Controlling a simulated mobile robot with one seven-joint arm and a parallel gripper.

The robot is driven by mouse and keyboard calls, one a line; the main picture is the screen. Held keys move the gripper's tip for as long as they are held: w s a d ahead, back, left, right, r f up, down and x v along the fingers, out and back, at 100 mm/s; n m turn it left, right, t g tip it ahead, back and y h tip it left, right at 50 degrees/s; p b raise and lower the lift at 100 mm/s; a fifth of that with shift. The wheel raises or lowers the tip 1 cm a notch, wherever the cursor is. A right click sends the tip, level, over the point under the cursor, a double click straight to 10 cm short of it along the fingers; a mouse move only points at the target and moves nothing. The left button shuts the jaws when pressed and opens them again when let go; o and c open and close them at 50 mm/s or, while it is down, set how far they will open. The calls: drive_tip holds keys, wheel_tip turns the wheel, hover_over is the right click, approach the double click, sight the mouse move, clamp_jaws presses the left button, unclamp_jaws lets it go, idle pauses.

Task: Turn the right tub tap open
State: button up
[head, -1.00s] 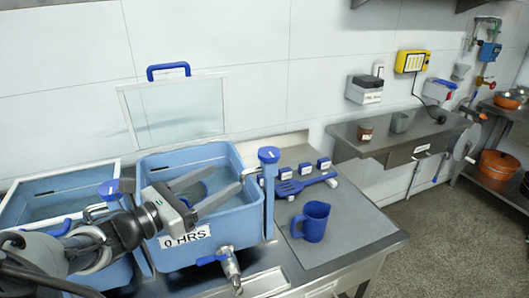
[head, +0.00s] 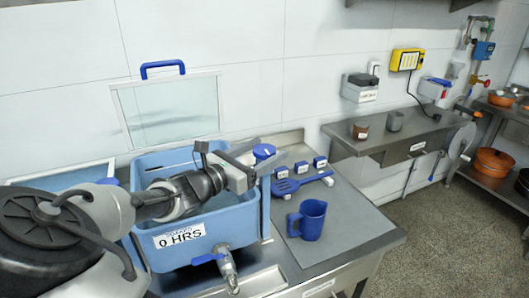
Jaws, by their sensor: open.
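The right tub (head: 205,225) is light blue and carries a "0 HRS" label. At its right back corner is a tap with a round blue knob (head: 264,151); its metal spout is mostly hidden by my gripper. My gripper (head: 266,156) is open at this knob, with a finger showing on either side of it in the picture. I cannot tell whether they touch it. A second tap with a blue lever (head: 207,258) and a metal body (head: 228,268) sticks out low from the tub's front. My arm crosses over the tub.
A clear lid with a blue handle (head: 163,68) stands upright behind the tub. Several small labelled blue items stand behind the spatula.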

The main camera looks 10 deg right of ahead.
drive_tip(key=shift+d, duration=0.1)
drive_tip(key=c, duration=1)
